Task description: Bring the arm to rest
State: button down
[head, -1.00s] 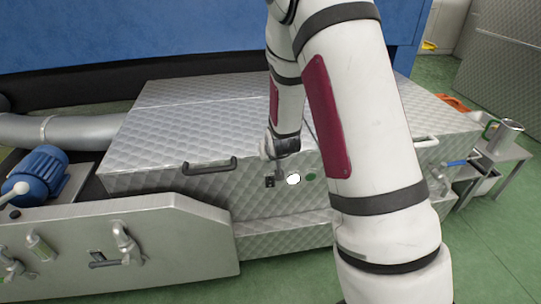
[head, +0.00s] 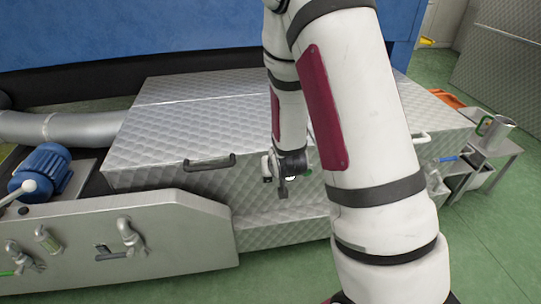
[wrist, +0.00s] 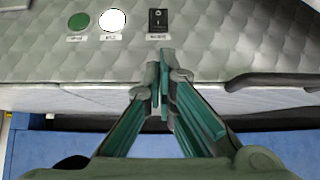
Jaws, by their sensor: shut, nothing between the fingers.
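Ahead of the fingertips there, the panel carries a green button (wrist: 79,21), a white button (wrist: 112,20) and a black rocker switch (wrist: 158,20). In the head view my gripper and wrist cover most of these controls. I cannot tell whether the fingertips touch the panel.
A dark handle (head: 209,162) is left of my gripper on the housing. A blue motor (head: 40,172) and a steel panel with taps (head: 165,226) are at the left. Green floor (head: 490,235) is open at lower right.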

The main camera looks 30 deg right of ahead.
jog(key=shift+s+a+f, duration=0.15)
jog(key=shift+s, duration=0.25)
jog(key=s+a+r+n+g+y, duration=0.1)
jog(key=s+a+r+g, duration=0.1)
jog(key=s+a+r, duration=0.4)
jog(key=s+a+r+n+g+y, duration=0.1)
jog(key=s+a+r+g, duration=0.1)
jog(key=s+r, duration=0.7)
jog(key=s+a+r+n+g, duration=0.15)
jog(key=s+r, duration=0.35)
jog(key=s, duration=0.6)
jog(key=s+a+r+g, duration=0.2)
jog(key=s+r, duration=0.3)
jog(key=s, duration=0.5)
notch_tip(320, 180, up, 28)
jog(key=t+p, duration=0.3)
jog(key=p, duration=2.3)
jog(key=shift+d+r+y+p, duration=0.15)
jog(key=shift+d+y+p, duration=0.15)
jog(key=shift+d+p, duration=0.1)
jog(key=shift+t, duration=0.25)
